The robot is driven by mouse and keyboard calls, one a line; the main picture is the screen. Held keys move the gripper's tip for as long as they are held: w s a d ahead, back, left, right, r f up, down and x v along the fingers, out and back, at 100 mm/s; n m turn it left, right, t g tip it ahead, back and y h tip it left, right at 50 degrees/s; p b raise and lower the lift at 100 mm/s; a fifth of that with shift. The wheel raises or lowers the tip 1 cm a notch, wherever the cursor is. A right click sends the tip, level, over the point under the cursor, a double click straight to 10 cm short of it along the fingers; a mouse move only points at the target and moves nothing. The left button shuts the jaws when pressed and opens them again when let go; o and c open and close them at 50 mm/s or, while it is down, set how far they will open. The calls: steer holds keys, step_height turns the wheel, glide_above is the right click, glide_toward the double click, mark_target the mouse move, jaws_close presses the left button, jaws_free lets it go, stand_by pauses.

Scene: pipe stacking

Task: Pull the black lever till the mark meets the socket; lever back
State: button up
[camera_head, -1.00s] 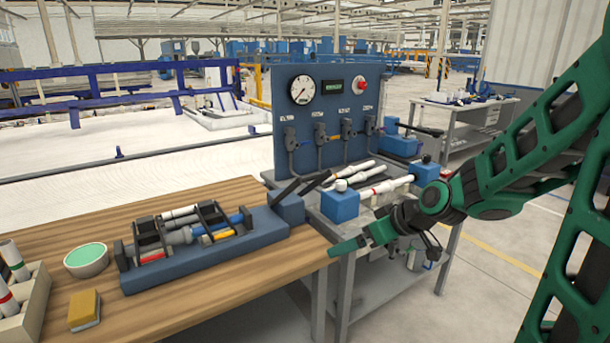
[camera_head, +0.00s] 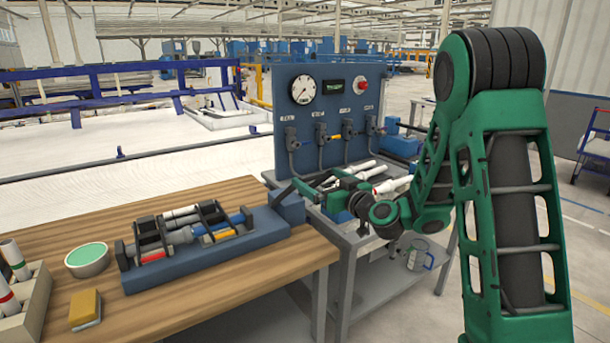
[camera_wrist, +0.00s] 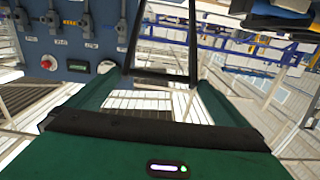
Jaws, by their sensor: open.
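A blue jig (camera_head: 200,264) lies on the wooden bench with black clamps, a grey socket part (camera_head: 180,236) and a blue piece beside it. The mark is too small to make out. The black lever (camera_head: 283,188) rises from the blue block at the jig's right end, slanting up to the right. My gripper (camera_head: 326,187) is open at the lever's upper end, its fingers pointing left. In the wrist view, my open gripper (camera_wrist: 158,82) has a black bar of the lever (camera_wrist: 160,77) between its green fingertips. I cannot tell whether they touch it.
A blue panel (camera_head: 336,112) with a gauge and several valves stands behind. A grey side table (camera_head: 345,236) holds white pipes (camera_head: 390,186) near my arm. A green bowl (camera_head: 87,260), yellow sponge (camera_head: 85,309) and pipe tray (camera_head: 32,308) sit at the bench's left.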

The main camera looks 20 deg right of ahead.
steer(key=x, duration=0.6)
steer(key=shift+w, duration=0.35)
steer(key=shift+c, duration=0.6)
steer(key=c, duration=1)
steer(key=shift+a, duration=0.4)
steer(key=shift+c, duration=0.4)
steer(key=shift+d+r, duration=0.15)
steer(key=shift+d, duration=0.05)
